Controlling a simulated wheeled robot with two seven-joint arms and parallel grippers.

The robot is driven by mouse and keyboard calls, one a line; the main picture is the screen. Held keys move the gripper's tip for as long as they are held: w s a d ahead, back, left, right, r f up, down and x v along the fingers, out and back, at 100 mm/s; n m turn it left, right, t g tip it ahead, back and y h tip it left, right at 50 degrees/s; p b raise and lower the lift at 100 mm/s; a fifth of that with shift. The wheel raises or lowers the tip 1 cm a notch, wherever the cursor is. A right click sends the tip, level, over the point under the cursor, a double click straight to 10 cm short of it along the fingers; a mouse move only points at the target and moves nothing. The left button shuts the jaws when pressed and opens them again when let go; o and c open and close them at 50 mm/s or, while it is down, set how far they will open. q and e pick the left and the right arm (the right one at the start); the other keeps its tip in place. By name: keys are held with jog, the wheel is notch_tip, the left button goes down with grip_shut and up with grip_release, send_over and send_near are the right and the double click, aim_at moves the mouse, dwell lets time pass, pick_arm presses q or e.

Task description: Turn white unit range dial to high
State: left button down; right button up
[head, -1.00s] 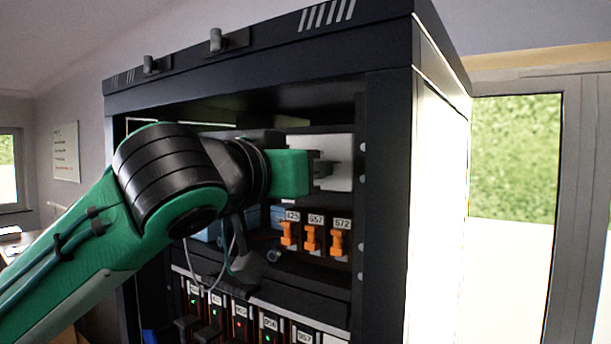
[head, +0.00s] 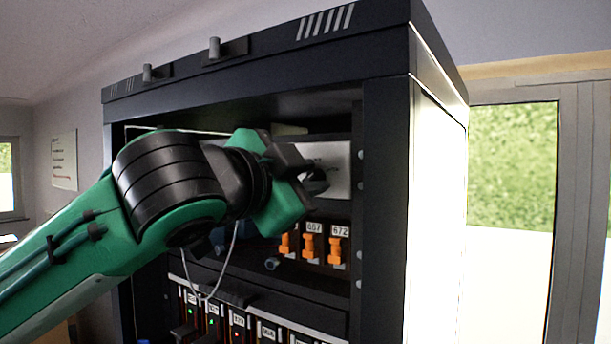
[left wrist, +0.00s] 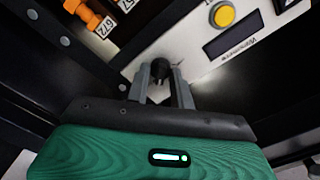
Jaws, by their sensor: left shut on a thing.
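The white unit (head: 338,160) sits at the upper right inside the dark rack. In the left wrist view its pale panel (left wrist: 190,52) carries a yellow button, a dark display and a black range dial (left wrist: 160,68). My left gripper (head: 316,182) is at the front of the unit, rolled at an angle. In the left wrist view its two grey fingers (left wrist: 161,88) are shut on the dial, one on each side. The gripper hides the dial and part of the panel in the head view. The dial's high mark cannot be made out. My right gripper is not in view.
Orange levers (head: 312,246) with number labels stand just below the white unit. A row of modules with small lights (head: 238,321) is lower in the rack (head: 385,200). The rack's right upright is close to the gripper. A cable hangs below my wrist.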

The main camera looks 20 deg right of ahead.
pick_arm(q)
jog(key=shift+m, duration=0.9)
jog(key=c, duration=1.2)
grip_release()
jog(key=shift+c, duration=0.2)
